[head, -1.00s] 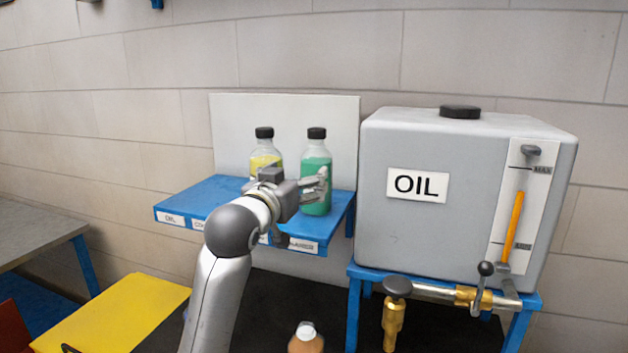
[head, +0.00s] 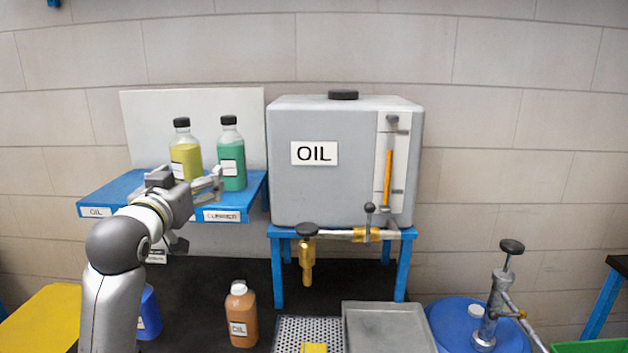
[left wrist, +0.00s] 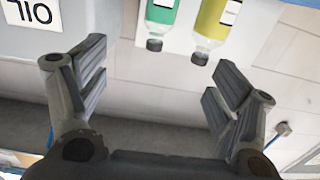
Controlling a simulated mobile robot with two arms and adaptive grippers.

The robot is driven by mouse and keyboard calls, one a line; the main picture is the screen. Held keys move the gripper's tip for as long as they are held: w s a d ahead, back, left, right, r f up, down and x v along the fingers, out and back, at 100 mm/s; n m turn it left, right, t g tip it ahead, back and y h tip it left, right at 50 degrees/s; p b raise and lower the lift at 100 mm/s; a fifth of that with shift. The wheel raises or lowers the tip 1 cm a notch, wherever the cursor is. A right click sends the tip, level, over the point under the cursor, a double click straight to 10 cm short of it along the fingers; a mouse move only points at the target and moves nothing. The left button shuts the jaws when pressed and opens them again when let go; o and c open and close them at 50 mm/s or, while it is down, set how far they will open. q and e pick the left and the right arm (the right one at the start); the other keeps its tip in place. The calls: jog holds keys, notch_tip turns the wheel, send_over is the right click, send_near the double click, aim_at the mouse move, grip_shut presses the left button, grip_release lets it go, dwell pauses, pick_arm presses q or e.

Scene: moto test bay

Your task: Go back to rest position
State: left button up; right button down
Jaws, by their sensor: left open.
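My left gripper (head: 205,190) is open and empty, just in front of the blue shelf (head: 95,206). In the left wrist view its two fingers (left wrist: 158,95) stand wide apart with nothing between them. A yellow bottle (head: 185,158) and a green bottle (head: 231,165) with black caps stand upright on the shelf behind the gripper. They appear upside down at the top of the left wrist view, the green bottle (left wrist: 162,14) and the yellow bottle (left wrist: 212,24) beyond the fingers. My right gripper is in neither view.
A grey OIL tank (head: 345,190) on a blue stand is right of the shelf. Below are a brown OIL bottle (head: 241,318), a blue container (head: 149,315), a perforated tray (head: 290,330), a grey tray (head: 388,328) and a blue drum with a pump (head: 450,320).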

pick_arm(q)
jog(key=s+d+f+g, duration=0.1)
jog(key=s+f+g, duration=0.45)
jog(key=f, duration=0.95)
jog(key=s+d+f+g, duration=0.1)
jog(key=s+f+g, duration=0.1)
jog(key=s+f, duration=0.95)
jog(key=s+f+m+g, duration=0.2)
jog(key=s+f+g, duration=0.5)
jog(key=s+f, duration=1.45)
jog(key=s+f+g, duration=0.1)
jog(key=s+f, duration=0.1)
jog(key=f, duration=1)
jog(key=s+f, duration=0.2)
jog(key=f, duration=1)
jog(key=s+a+f+g, duration=0.1)
jog(key=s+a+f, duration=0.1)
jog(key=s+f, duration=1.4)
jog(key=shift+s+a+f+y, duration=0.2)
jog(key=shift+s+f+y, duration=0.1)
jog(key=shift+f, duration=0.35)
